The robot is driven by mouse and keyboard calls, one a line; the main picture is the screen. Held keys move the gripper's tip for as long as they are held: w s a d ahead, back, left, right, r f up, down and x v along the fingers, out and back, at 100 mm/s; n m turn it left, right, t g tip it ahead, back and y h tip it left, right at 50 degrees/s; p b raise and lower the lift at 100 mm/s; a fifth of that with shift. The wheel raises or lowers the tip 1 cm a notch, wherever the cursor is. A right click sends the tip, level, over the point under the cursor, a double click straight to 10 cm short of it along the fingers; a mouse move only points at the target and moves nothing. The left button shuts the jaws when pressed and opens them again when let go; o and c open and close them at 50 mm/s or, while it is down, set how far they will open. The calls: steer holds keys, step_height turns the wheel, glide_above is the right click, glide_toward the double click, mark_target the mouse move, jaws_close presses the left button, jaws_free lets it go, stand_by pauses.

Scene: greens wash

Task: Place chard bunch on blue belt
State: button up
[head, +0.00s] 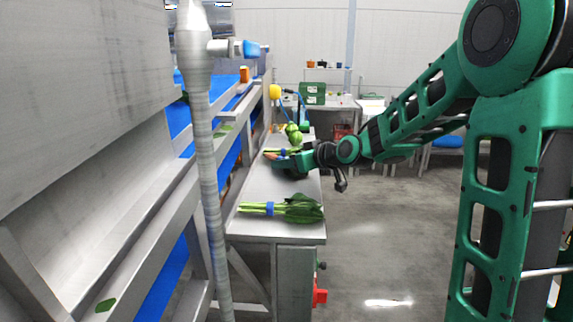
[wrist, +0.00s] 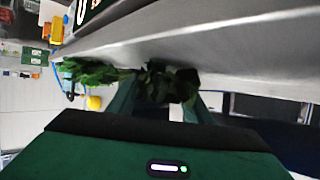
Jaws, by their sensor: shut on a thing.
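My gripper (head: 290,165) is at the far part of the narrow steel table, shut on a leafy bunch with reddish-orange stems, the chard bunch (head: 273,154). In the wrist view, its dark leaves (wrist: 165,84) sit between the two fingers (wrist: 162,108). My fingers hide part of the bunch, and I cannot tell whether it still touches the table. The blue belt (head: 180,118) runs inside the steel machine at the left, apart from my gripper.
Another green bunch with a blue band (head: 298,209) lies on the near part of the steel table (head: 275,228). More greens (head: 293,133) lie beyond my gripper. A grey upright post (head: 208,170) and steel rails stand beside the belt. Open floor (head: 385,230) lies right of the table.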

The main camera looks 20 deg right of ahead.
steer(key=o, duration=1.1)
steer(key=shift+c, duration=0.2)
steer(key=shift+s+d, duration=0.1)
